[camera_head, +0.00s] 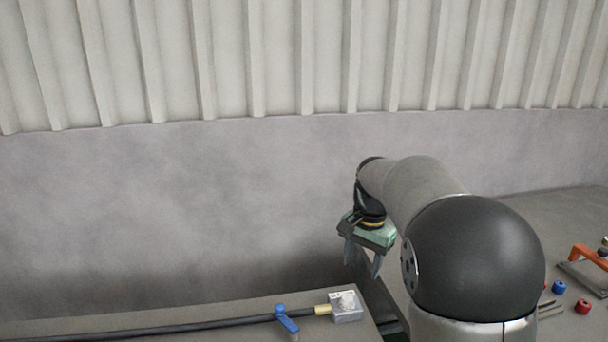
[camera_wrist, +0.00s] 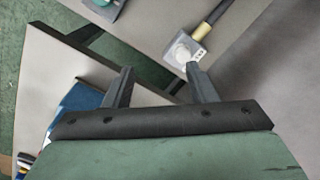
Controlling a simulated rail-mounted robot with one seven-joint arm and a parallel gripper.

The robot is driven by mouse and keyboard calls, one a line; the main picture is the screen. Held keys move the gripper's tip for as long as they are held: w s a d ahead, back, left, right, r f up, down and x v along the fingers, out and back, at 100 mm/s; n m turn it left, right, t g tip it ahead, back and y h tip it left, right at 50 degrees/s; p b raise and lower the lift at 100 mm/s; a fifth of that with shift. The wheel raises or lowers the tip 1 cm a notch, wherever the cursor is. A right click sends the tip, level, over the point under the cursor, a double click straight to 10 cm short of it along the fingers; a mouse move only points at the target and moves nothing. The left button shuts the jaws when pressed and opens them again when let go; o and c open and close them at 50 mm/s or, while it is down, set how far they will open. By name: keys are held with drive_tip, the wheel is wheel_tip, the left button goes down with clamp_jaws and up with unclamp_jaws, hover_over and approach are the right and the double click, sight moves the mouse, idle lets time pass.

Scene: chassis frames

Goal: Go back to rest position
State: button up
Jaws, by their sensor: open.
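My gripper (camera_head: 362,262) hangs from my bent arm in the head view, above the gap between the left and right tables. In the wrist view my gripper (camera_wrist: 160,82) shows two dark fingers set well apart with nothing between them. It is open and empty. A grey box (camera_head: 346,306) with a brass-coloured fitting lies on the left table, to the left of and below the gripper in the head view. The same box (camera_wrist: 186,50) shows beyond the fingers in the wrist view, apart from them.
A black cable (camera_head: 180,327) with a blue clamp (camera_head: 286,318) runs along the left table (camera_head: 225,312). The right table (camera_head: 565,215) holds an orange-handled tool (camera_head: 588,256), a blue piece (camera_head: 559,287) and a red piece (camera_head: 583,306). A wall stands behind.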

drive_tip(key=s+f+n, duration=0.3)
drive_tip(key=s+n, duration=0.1)
drive_tip(key=s, duration=1)
drive_tip(key=s+a+f+n, duration=0.1)
drive_tip(key=s+f+n, duration=0.3)
drive_tip(key=s, duration=1)
drive_tip(key=shift+a+h, duration=0.2)
drive_tip(key=shift+h, duration=0.1)
drive_tip(key=shift+s, duration=0.1)
